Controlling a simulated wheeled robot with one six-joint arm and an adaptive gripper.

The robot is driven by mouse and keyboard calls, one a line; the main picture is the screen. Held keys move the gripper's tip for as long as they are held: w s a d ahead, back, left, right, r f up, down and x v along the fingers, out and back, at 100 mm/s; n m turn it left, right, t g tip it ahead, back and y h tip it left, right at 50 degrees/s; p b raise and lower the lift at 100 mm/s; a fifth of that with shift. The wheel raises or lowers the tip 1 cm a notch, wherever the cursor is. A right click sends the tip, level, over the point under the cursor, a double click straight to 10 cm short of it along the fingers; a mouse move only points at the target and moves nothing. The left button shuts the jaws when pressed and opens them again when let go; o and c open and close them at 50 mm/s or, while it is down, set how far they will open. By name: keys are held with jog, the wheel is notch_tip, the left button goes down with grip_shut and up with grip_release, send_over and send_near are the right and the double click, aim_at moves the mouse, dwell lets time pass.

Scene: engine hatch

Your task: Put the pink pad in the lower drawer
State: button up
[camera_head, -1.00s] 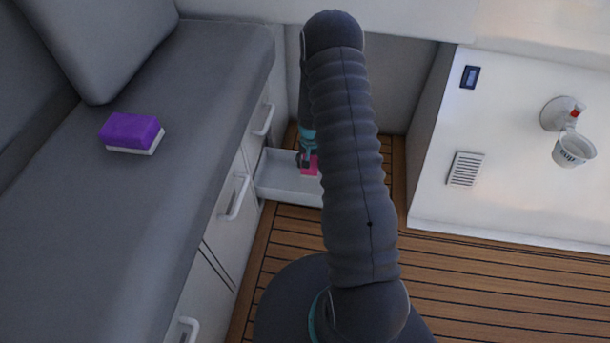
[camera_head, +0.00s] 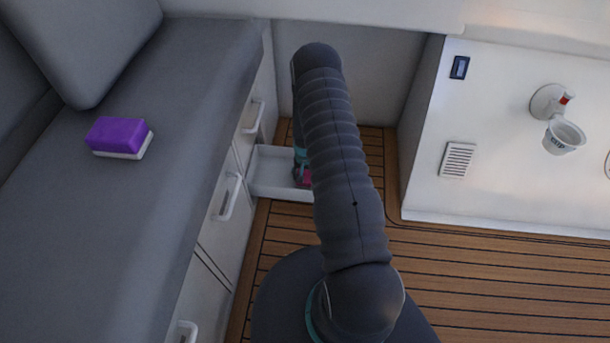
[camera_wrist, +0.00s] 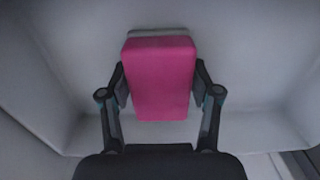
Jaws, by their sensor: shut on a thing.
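The pink pad (camera_wrist: 160,78) is between the fingers of my gripper (camera_wrist: 160,88) in the wrist view, with one finger against each side. My gripper is shut on it. Pale grey drawer walls and floor surround the pad in that view. In the head view the lower drawer (camera_head: 270,178) is pulled out at floor level from the bench front. A small part of the pink pad (camera_head: 306,178) shows inside or just over it, and my arm hides the rest along with the drawer's right part. I cannot tell whether the pad touches the drawer floor.
A purple and white sponge (camera_head: 119,137) lies on the grey bench cushion (camera_head: 150,230). Closed drawers with white handles (camera_head: 231,198) line the bench front. A white unit (camera_head: 500,120) with a cup (camera_head: 563,137) stands at right. The wooden floor (camera_head: 470,275) is clear.

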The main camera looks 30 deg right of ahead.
jog(key=shift+f, duration=0.15)
jog(key=o, duration=1.2)
